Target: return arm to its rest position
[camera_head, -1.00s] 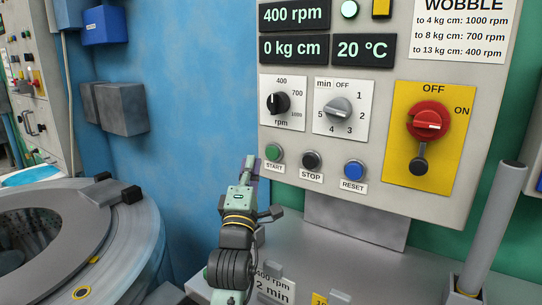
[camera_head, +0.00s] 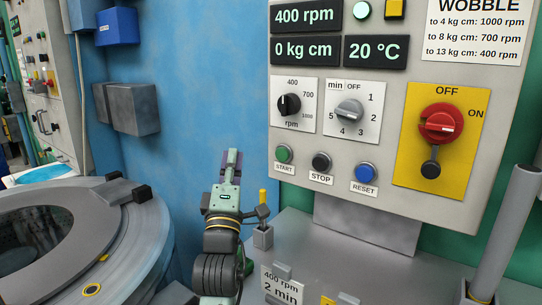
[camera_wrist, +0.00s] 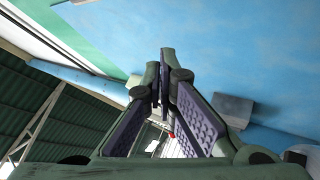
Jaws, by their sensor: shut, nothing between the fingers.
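My gripper (camera_head: 231,165) is raised in front of the blue wall, left of the control panel (camera_head: 330,190). Its purple-padded fingers point up and are shut with nothing between them. In the wrist view my gripper (camera_wrist: 160,80) shows its two fingers meeting at the tips, with blue wall beyond. My gripper is apart from the panel and its green START button (camera_head: 284,153).
A round drum machine (camera_head: 140,240) stands at lower left. A yellow-topped peg (camera_head: 263,197) in a grey block is just right of my arm. A grey post (camera_head: 505,230) stands at right. Grey boxes (camera_head: 135,108) hang on the wall. Open space lies above my gripper.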

